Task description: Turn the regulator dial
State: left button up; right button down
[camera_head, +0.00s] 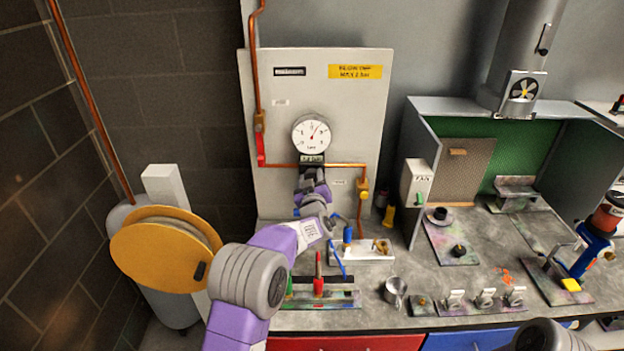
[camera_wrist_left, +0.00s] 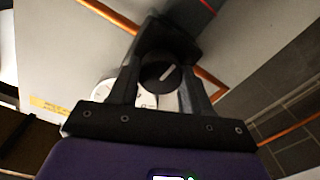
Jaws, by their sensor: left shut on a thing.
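The regulator dial (camera_wrist_left: 160,74) is a round black knob with a white pointer line, seen in the left wrist view between my fingers. My left gripper (camera_head: 312,171) is shut on it, one finger on each side. In the head view my gripper and wrist hide the dial. Just above is a round white pressure gauge (camera_head: 311,134) with a red needle pointing up and slightly right. The gauge shows partly behind the fingers in the left wrist view (camera_wrist_left: 105,90). A small dark label or display sits under the gauge. My right gripper is not in view.
An orange hose reel (camera_head: 165,250) stands left of my arm. Below are a red-topped tool (camera_head: 318,286), a metal cup (camera_head: 395,291) and a grey workbench (camera_head: 460,285).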

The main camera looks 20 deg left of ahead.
pick_arm(q)
jog(key=shift+f, duration=0.1)
jog(key=o, duration=1.1)
jog(key=shift+c, duration=0.2)
jog(key=shift+s, duration=0.15)
jog(key=v, duration=0.7)
jog(key=shift+s+b, duration=0.15)
jog(key=shift+b, duration=0.2)
jog(key=shift+d, duration=0.1)
